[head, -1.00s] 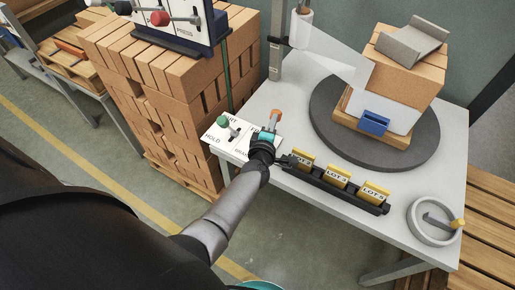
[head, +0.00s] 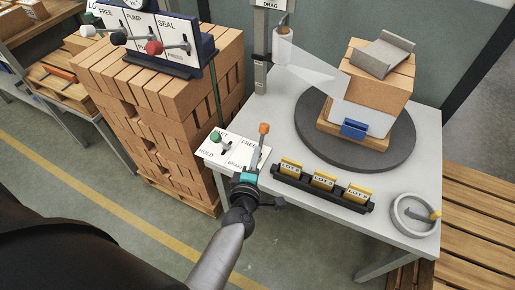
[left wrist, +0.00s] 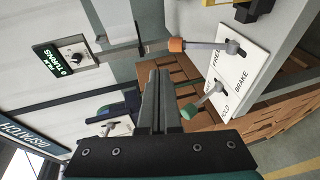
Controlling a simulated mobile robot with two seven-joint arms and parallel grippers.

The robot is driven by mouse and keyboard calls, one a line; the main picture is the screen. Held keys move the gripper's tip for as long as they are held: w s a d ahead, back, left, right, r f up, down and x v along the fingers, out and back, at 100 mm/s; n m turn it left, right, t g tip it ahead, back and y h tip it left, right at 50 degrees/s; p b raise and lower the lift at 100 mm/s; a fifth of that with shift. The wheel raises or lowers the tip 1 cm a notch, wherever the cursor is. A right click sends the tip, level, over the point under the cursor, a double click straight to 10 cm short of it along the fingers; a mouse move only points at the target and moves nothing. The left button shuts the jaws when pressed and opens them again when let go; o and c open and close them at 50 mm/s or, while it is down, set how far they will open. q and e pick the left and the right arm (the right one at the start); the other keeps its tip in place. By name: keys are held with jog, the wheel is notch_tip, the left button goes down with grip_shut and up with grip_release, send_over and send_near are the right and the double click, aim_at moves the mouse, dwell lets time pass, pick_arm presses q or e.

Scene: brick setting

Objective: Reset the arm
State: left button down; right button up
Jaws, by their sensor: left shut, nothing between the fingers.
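My left gripper (head: 247,178) is at the front edge of the white table, close to the lever panel (head: 232,150). Its fingers are hard to make out in the head view. In the left wrist view the fingers (left wrist: 155,80) are shut together with nothing between them. The panel carries a green-knobbed lever (head: 217,138) and an orange-tipped lever (head: 263,130). In the left wrist view the green knob (left wrist: 188,111) and orange tip (left wrist: 176,45) are right of the fingers, apart from them. My right gripper is not in view.
The white table (head: 420,140) bears a dark turntable (head: 310,115) with a brick stack (head: 383,90), a rack of yellow lot tags (head: 323,181) and a grey ring (head: 412,226). A brick pallet (head: 160,110) stands left. Floor is clear at lower left.

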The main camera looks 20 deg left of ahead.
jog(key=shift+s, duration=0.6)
